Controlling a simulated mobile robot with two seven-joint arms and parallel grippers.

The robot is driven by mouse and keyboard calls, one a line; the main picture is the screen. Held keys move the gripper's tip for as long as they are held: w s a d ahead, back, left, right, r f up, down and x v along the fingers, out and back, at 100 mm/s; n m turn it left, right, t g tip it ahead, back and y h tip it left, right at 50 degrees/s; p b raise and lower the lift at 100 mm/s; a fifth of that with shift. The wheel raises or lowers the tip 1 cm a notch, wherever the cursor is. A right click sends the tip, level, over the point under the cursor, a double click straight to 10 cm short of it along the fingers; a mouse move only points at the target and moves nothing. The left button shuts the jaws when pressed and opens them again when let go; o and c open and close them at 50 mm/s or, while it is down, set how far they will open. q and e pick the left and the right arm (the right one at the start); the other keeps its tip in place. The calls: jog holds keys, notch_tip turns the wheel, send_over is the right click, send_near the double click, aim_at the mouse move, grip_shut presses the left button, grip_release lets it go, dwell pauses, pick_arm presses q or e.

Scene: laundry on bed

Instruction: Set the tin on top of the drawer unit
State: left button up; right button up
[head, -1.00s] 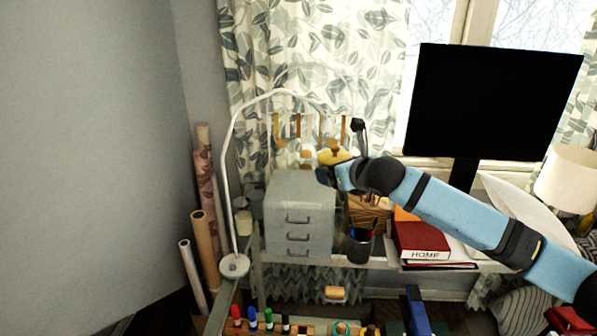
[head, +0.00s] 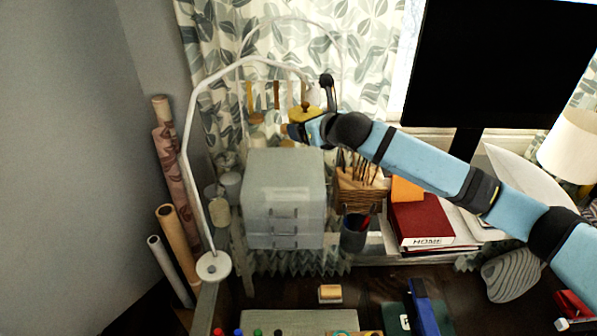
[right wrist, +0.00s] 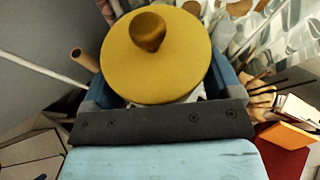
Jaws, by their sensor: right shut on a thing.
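The tin (head: 304,112) has a yellow lid with a brown wooden knob. My right gripper (head: 300,131) is shut on it and holds it upright. In the right wrist view the yellow lid (right wrist: 157,55) fills the space between the blue fingers, and the body below is mostly hidden. The grey drawer unit (head: 286,205) stands on the shelf below and in front of the tin in the head view. Its flat top (head: 285,165) looks bare. The tin appears apart from it, above and toward its back right edge. My left gripper is not in view.
A wicker basket (head: 362,195), a dark pen cup (head: 354,233) and a red HOME binder (head: 420,221) stand right of the drawer unit. A white lamp arm (head: 191,130) arches over from the left. A black monitor (head: 500,65) stands at the right.

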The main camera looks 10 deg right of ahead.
aim_at(308, 189)
notch_tip(308, 189, down, 16)
jog(key=shift+p, duration=0.85)
jog(key=shift+w+f, duration=0.1)
jog(key=shift+f, duration=0.3)
jog(key=shift+f, duration=0.15)
jog(key=o, duration=1)
